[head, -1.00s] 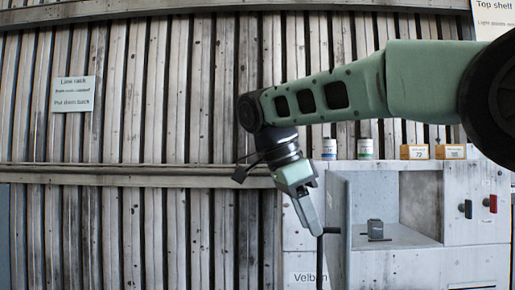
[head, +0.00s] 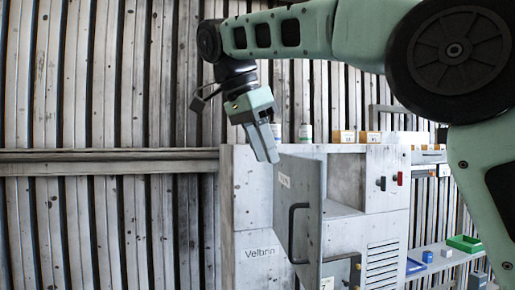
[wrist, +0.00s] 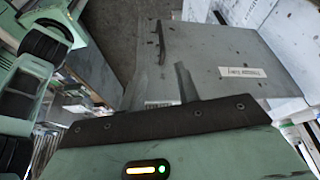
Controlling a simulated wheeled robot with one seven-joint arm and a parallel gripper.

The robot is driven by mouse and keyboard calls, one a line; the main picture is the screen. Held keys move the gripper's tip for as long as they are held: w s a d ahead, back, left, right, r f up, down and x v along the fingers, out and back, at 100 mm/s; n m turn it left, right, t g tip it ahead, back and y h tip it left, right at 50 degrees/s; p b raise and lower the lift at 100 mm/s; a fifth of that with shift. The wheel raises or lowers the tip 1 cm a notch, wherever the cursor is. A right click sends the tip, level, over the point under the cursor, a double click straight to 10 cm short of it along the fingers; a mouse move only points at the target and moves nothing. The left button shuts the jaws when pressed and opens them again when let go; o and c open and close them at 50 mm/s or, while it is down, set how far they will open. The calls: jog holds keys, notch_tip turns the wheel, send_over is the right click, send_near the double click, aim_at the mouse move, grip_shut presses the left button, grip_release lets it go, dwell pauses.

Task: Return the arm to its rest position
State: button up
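My gripper (head: 265,143) hangs at the end of my green arm, pointing down, in front of the top of the grey housing (head: 262,190). Its two fingers show apart with nothing between them in the wrist view (wrist: 163,78), so it is open and empty. The housing's door (head: 297,195) stands swung open, with a black handle (head: 293,232) on its face, below my gripper. The gripper is clear of the handle. The door and handle also show beyond the fingertips in the wrist view (wrist: 205,55). Part of the housing's inside is hidden behind the door.
Cans (head: 305,132) and orange boxes (head: 344,136) stand on the housing's top. Black and red switches (head: 400,178) are on its front. A shelf at right holds a green tray (head: 465,243) and blue items. A ribbed wall with a rail (head: 100,162) fills the left.

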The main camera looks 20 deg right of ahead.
jog(key=shift+f, duration=0.1)
jog(key=s+a+f+n+y+b, duration=0.1)
jog(key=s+a+f+n+b, duration=0.3)
jog(key=f, duration=0.6)
jog(key=s+a+f+n+y+b, duration=0.15)
jog(key=f+n+b, duration=0.3)
jog(key=f, duration=0.65)
jog(key=s+a+f+n+y+b, duration=0.1)
jog(key=s+a+f+n+b, duration=0.2)
jog(key=f+n, duration=0.5)
jog(key=s+f+n+b, duration=0.2)
jog(key=s+f, duration=0.3)
jog(key=f, duration=0.4)
jog(key=s+d+f+n+y+b, duration=0.1)
jog(key=s+f+n+b, duration=0.2)
jog(key=f, duration=0.5)
jog(key=s+d+f+n+b, duration=0.1)
jog(key=s+f+n+b, duration=0.2)
jog(key=s+f+b, duration=0.2)
jog(key=s+f, duration=0.3)
jog(key=f, duration=0.1)
jog(key=shift+d+f, duration=0.25)
jog(key=shift+f, duration=0.05)
jog(key=shift+y, duration=0.25)
